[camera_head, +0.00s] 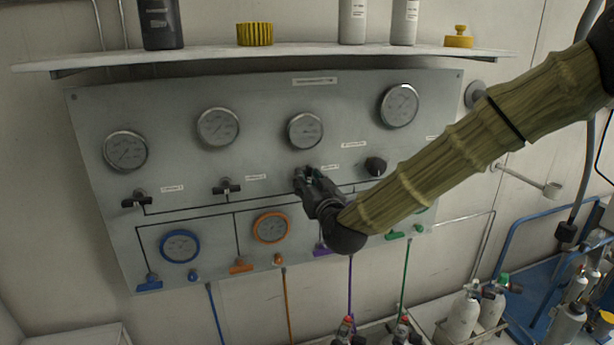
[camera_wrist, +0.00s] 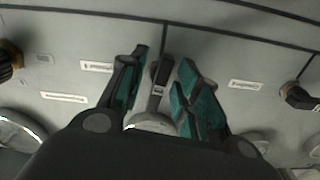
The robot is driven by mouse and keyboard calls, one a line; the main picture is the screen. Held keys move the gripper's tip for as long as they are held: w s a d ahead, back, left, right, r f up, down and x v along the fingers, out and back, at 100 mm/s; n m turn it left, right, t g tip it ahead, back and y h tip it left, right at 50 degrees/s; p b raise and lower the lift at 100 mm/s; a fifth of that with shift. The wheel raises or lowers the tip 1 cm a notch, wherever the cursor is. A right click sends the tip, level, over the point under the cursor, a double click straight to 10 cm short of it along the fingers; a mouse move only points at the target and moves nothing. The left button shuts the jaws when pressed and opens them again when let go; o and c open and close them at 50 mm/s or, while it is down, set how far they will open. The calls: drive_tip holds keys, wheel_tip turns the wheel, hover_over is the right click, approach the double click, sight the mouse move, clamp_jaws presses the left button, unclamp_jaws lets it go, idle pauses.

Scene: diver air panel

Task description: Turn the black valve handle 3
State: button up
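The grey panel (camera_head: 190,105) fills the middle of the head view. Along its middle row are black valve handles: a first (camera_head: 136,198), a second (camera_head: 226,187) and a rounder black knob (camera_head: 375,166) at the right. My gripper (camera_head: 308,178) is at the third place in this row and mostly hides that handle in the head view. In the wrist view, black valve handle 3 (camera_wrist: 160,73) stands between the two teal-padded fingers of my gripper (camera_wrist: 162,90). The fingers are apart, with a visible gap on each side of the handle. Contact cannot be seen.
Round gauges (camera_head: 305,131) sit above the handles. Below are a blue-ringed gauge (camera_head: 180,246), an orange-ringed gauge (camera_head: 271,227) and coloured levers and hoses. A shelf (camera_head: 310,52) with bottles juts out above. Cylinders (camera_head: 462,318) stand at the lower right.

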drive_tip(key=shift+w+a, duration=0.1)
drive_tip(key=shift+w, duration=0.15)
drive_tip(key=shift+c, duration=0.2)
clamp_jaws()
